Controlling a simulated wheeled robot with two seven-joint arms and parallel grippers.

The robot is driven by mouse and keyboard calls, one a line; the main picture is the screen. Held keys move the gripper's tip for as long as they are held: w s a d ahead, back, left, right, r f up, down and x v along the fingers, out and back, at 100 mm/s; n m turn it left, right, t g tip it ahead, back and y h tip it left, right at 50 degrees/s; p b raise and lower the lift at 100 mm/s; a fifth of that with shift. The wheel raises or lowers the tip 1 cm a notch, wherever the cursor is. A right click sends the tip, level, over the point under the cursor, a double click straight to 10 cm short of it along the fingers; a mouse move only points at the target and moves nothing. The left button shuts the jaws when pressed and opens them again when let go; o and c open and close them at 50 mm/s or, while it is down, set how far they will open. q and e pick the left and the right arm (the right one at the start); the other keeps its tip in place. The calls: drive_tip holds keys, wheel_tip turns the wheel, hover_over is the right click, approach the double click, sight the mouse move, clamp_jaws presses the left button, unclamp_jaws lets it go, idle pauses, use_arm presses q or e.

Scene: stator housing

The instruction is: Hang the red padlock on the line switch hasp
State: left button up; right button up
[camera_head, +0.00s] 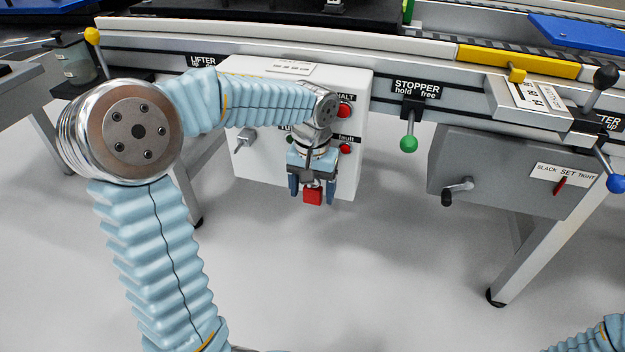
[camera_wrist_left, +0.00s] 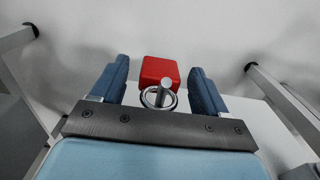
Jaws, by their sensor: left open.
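The red padlock (camera_head: 313,197) is at the lower front of the white control box (camera_head: 345,187), low between the fingers of my left gripper (camera_head: 312,186). The left wrist view shows its red body (camera_wrist_left: 160,71) between the two blue fingers (camera_wrist_left: 158,85), with a gap on each side. My left gripper is open, pointing down. A metal ring (camera_wrist_left: 158,98), apparently the shackle, surrounds a short grey pin (camera_wrist_left: 165,86). I cannot tell whether this pin is the hasp. My gripper and wrist hide part of the box front. My right gripper is out of view.
The box bears red buttons (camera_head: 345,148) and a grey lever (camera_head: 246,137) on its left. A green-knobbed stopper lever (camera_head: 408,143) and a grey crank box (camera_head: 480,180) are to the right. The floor below is clear.

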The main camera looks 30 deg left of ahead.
sight(307, 197)
use_arm(q)
drive_tip(key=shift+c, duration=0.3)
drive_tip(key=c, duration=1.1)
drive_tip(key=shift+o, duration=0.2)
drive_tip(key=shift+s+r+p, duration=0.2)
drive_tip(key=shift+r+p, duration=0.3)
drive_tip(key=shift+r, duration=0.05)
drive_tip(key=shift+d, duration=0.1)
drive_tip(key=shift+s, duration=0.1)
drive_tip(key=shift+s+d+b, duration=0.2)
drive_tip(key=shift+s+b, duration=0.05)
drive_tip(key=shift+s, duration=0.5)
drive_tip(key=shift+s+d+b, duration=0.15)
drive_tip(key=shift+s+b, duration=0.05)
drive_tip(key=shift+s, duration=0.55)
drive_tip(key=shift+s, duration=0.1)
drive_tip(key=shift+s+d, duration=0.1)
drive_tip(key=shift+s, duration=0.15)
drive_tip(key=shift+s+d+r+b, duration=0.1)
drive_tip(key=shift+s+d, duration=0.1)
drive_tip(key=shift+s, duration=0.7)
drive_tip(key=shift+s+d+r+b, duration=0.15)
drive_tip(key=shift+s+d, duration=0.1)
drive_tip(key=shift+s, duration=0.65)
drive_tip(key=shift+s+d+b, duration=0.1)
drive_tip(key=shift+s+d, duration=0.1)
drive_tip(key=shift+s, duration=0.7)
